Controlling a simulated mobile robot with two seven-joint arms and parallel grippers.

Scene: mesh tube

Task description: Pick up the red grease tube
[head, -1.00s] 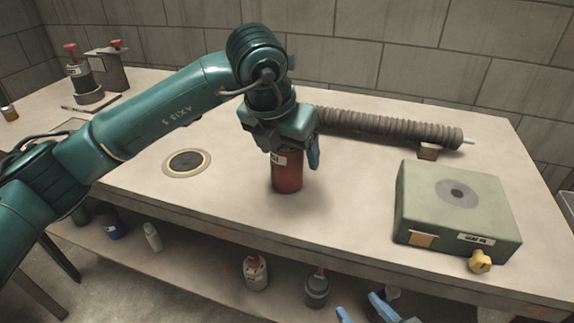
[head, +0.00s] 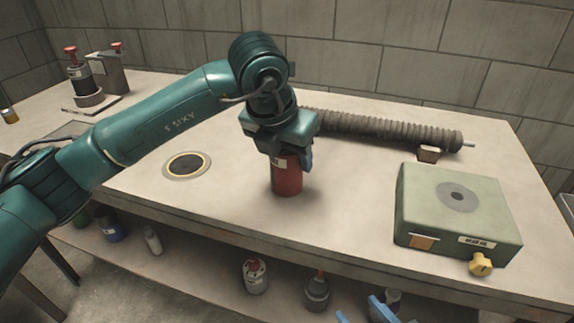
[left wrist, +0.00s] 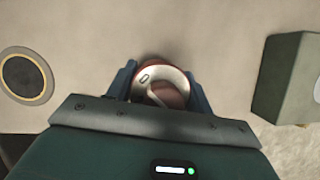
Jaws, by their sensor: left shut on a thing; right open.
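The red grease tube (head: 287,180) stands upright on the workbench, a red cylinder with a pale label near its top. My left gripper (head: 289,160) comes down over it from above and is shut on its upper part. In the left wrist view the tube's pale round top (left wrist: 162,82) sits between the two blue fingers (left wrist: 160,88). The tube's base appears to be at the bench surface; I cannot tell whether it is clear of it. My right gripper (head: 368,312) shows only as blue fingertips at the bottom edge of the head view, open and away from the tube.
A ribbed hose (head: 385,130) lies behind the tube, near a small brown block (head: 429,154). A green box (head: 458,212) with a yellow knob stands at right. A round dark inset (head: 187,165) lies at left. Bottles (head: 255,276) stand on the lower shelf.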

